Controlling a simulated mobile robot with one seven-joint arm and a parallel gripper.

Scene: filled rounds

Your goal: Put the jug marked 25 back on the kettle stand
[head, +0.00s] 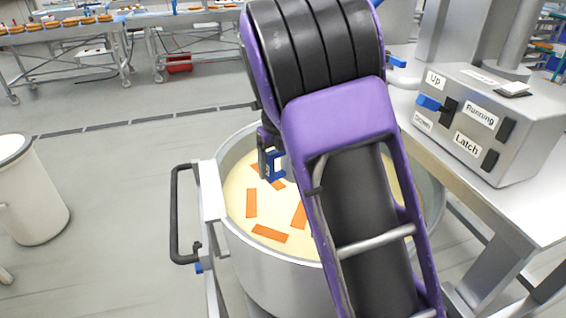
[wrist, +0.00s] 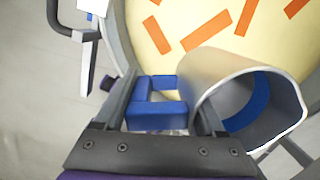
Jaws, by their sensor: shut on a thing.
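My gripper (wrist: 160,92) is shut on the blue handle of a metal jug (wrist: 218,80). The jug is a grey cylinder lying tilted on the right side of the wrist view, with its open end towards the lower right and blue inside. No number shows on it. In the head view my gripper (head: 270,160) is over the left part of the kettle (head: 228,160), with a piece of the blue handle showing; my arm hides most of the jug. The kettle holds cream-coloured liquid with orange strips. I cannot make out a separate jug stand.
A light metal upright with a black bar handle (head: 174,215) stands at the kettle's left. A control box (head: 490,120) with Up, Running and Latch labels sits on the bench at right. A pale bin (head: 30,195) is far left. Floor between is clear.

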